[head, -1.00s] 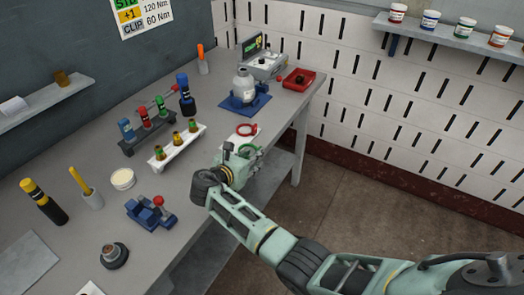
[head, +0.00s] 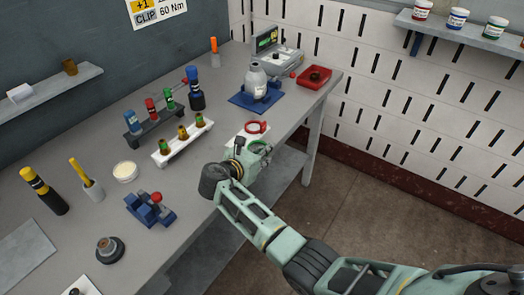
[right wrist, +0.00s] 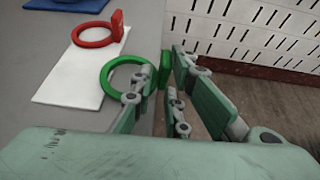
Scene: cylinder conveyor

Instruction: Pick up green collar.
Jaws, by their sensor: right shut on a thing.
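The green collar (right wrist: 124,59) is a ring with a flat tab, seen in the right wrist view. My right gripper (right wrist: 167,68) is shut on the tab, and the ring sticks out to the left of the fingers. The collar is beside the white mat, over the table's edge; how high it is I cannot tell. In the head view my right gripper (head: 262,150) is at the front edge of the table, and the collar hardly shows there. My left gripper is not in view.
A red collar (right wrist: 117,25) lies on the white mat (right wrist: 70,92) close by. A blue base with a grey bottle (head: 256,80), a white rack (head: 163,158) and a blue fixture (head: 135,208) stand on the table. Open floor is to the right.

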